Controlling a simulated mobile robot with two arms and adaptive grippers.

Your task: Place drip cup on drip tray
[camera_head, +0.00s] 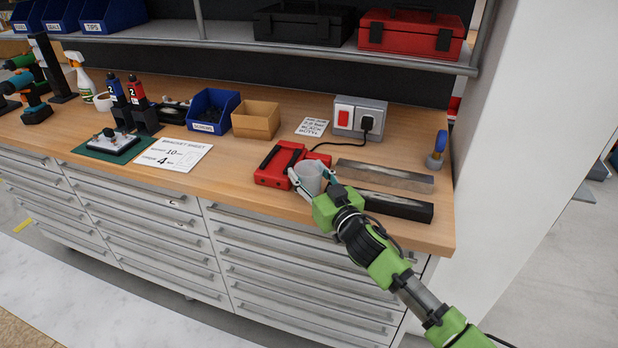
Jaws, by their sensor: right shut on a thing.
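A pale grey cup (309,177), which looks like the drip cup, is upright between the fingers of my right gripper (312,180). The gripper is shut on it, with one finger on each side. The cup is near the front edge of the workbench, just right of the red device; I cannot tell whether it touches the bench top. No thing is clearly marked as the drip tray. A flat grey metal strip (385,176) lies to the right of the cup, and I cannot tell whether it is the tray. My left gripper is not in view.
A dark bar (398,207) lies beside my right arm. An orange-tan bin (256,121), a blue bin (208,112) and a socket box (359,117) stand behind. A shelf overhangs the back.

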